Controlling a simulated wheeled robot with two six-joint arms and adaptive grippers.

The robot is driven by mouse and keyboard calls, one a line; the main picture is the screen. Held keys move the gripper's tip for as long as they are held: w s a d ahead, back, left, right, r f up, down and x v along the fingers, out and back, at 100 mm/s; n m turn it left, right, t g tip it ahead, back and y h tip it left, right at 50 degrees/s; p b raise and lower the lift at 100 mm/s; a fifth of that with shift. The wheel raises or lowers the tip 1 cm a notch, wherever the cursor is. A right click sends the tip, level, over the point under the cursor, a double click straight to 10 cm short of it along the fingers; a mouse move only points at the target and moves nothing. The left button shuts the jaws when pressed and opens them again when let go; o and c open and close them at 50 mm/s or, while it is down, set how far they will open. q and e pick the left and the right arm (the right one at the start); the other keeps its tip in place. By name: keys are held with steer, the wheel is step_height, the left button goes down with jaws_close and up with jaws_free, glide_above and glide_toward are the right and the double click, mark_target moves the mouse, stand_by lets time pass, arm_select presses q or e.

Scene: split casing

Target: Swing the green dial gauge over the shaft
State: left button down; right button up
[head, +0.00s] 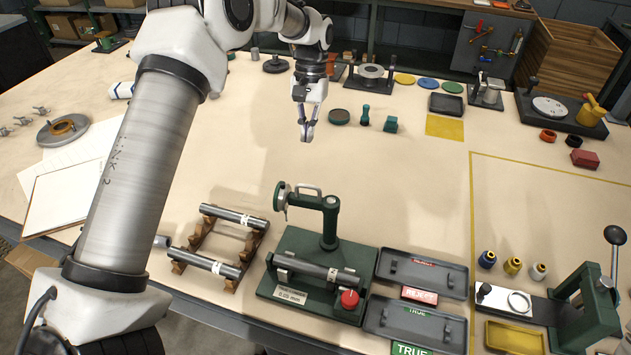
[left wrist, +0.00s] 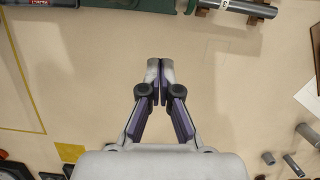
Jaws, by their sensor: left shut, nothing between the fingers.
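The green dial gauge (head: 281,197) is at the left end of a green arm with a handle (head: 308,190), on a green post (head: 330,225). The post stands on a green base (head: 290,245). The grey shaft (head: 312,268) lies across supports at the front of the base. The gauge is left of the post and appears behind the shaft, not above it. My left gripper (head: 308,138) is shut and empty over the table, well behind the gauge. In the left wrist view its fingertips (left wrist: 160,70) meet, with bare table around them. My right gripper is not in view.
A wooden rack (head: 197,240) with two shafts stands left of the base. REJECT (head: 425,265) and TRUE (head: 425,320) trays are to its right. A red knob (head: 349,299) is on the base. The table between gripper and gauge is clear.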

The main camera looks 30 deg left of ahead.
mark_target(310, 205)
arm_select(q)
steer(key=s+d+f+p, duration=0.2)
steer(key=s+f+p, duration=0.2)
steer(key=f, duration=0.5)
steer(key=shift+s+f+p, duration=0.3)
steer(key=shift+s+f, duration=0.05)
steer(key=shift+s, duration=0.85)
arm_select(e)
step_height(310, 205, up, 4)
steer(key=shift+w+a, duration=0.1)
